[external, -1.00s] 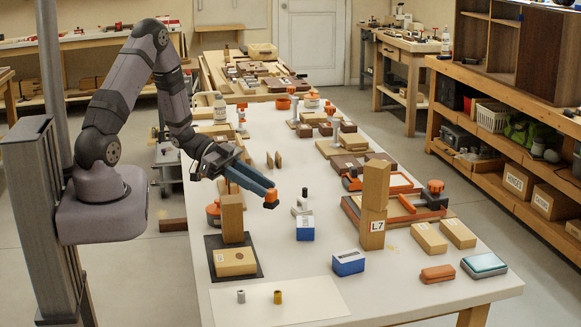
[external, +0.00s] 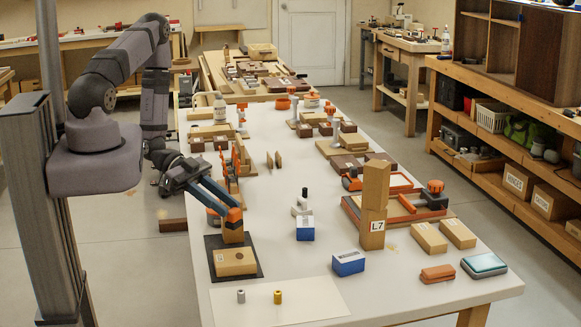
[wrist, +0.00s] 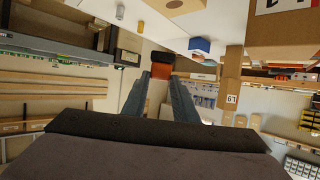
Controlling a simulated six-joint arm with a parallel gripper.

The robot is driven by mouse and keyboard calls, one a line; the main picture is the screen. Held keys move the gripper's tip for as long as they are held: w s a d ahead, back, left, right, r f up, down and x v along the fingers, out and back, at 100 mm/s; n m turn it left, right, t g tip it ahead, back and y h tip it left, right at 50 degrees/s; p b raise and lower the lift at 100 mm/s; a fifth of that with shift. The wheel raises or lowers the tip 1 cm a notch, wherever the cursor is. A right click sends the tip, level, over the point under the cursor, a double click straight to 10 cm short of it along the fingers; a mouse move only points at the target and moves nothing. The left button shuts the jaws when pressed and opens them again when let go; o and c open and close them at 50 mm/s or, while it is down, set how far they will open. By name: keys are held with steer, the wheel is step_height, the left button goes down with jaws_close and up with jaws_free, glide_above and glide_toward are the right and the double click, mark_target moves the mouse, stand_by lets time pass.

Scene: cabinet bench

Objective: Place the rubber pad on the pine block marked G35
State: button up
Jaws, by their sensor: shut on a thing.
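My gripper (external: 233,212) is low over the table's left side, its two blue fingers shut on an orange piece with a dark face, apparently the rubber pad (wrist: 131,58). No G35 mark is readable. A large labelled wooden block (wrist: 262,38) is at the wrist view's upper right, its label cut off. An upright pine tower (external: 374,205) is marked L7.
A flat wooden block (external: 236,262) lies on a dark mat (external: 213,243). Silver (external: 240,296) and brass (external: 278,297) cylinders stand on a white sheet. Blue boxes (external: 348,263) (external: 305,228) are right of my gripper. Clear tabletop lies between them and the mat.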

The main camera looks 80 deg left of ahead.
mark_target(223, 253)
steer(key=shift+s+a+f, duration=0.1)
steer(key=shift+s+f, duration=0.2)
step_height(223, 253, down, 4)
steer(key=b, duration=0.3)
steer(key=shift+b, duration=0.4)
step_height(223, 253, down, 4)
steer(key=b, duration=0.3)
steer(key=shift+b, duration=0.35)
steer(key=shift+f, duration=0.1)
steer(key=o, duration=1.1)
steer(key=shift+c, duration=0.2)
